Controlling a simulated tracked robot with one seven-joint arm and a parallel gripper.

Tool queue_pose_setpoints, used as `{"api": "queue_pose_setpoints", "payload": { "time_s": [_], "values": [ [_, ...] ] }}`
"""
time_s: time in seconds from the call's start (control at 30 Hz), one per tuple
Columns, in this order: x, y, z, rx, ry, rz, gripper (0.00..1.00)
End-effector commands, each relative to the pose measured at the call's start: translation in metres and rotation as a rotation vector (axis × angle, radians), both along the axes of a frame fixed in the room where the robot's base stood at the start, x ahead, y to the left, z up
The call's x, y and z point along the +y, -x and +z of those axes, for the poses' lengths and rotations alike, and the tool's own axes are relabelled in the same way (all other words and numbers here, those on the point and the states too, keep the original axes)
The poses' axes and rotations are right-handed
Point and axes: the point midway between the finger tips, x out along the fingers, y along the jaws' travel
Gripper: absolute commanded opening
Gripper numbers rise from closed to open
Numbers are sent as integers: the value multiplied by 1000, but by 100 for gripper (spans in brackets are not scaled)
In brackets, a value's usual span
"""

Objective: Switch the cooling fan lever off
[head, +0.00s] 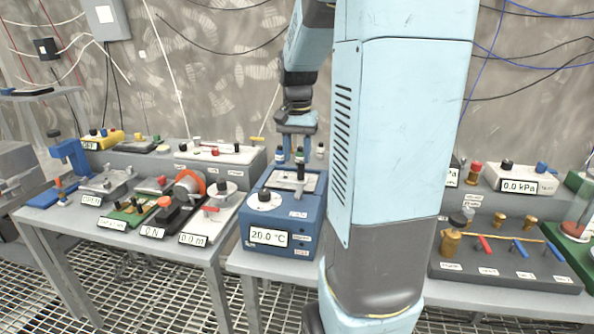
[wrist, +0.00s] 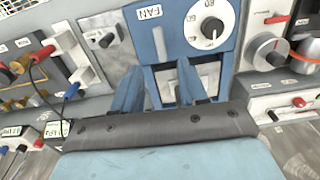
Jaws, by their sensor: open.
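The blue cooling unit (head: 277,212) stands on the middle table, with a white dial and a 20.0 °C display on its front. A dark upright lever (head: 300,172) shows on the pale plate on its top, below my gripper (head: 291,157). My gripper is open, pointing down just above the unit; I cannot tell whether it touches the lever. In the wrist view, the unit's blue panel (wrist: 180,45) carries a FAN label and the dial. My two blue fingers (wrist: 158,72) stand apart over the pale plate, and the lever is not clear there.
Left of the unit, a table holds several devices, including one with an orange ring (head: 190,182) and a blue press (head: 70,158). To the right, a grey valve block (head: 505,262) has red and blue handles. My arm hides the space between.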

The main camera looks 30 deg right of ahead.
Motion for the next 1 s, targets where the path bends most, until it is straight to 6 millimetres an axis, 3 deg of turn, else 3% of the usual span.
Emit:
{"api": "queue_pose_setpoints", "payload": {
  "time_s": [0.1, 0.3, 1.0],
  "values": [
    [0, 0, 17, -1, 1, 0, 43],
    [0, 0, 30, 1, -1, -1, 43],
    [7, 5, 36, -16, 6, 24, 43]
  ]
}}
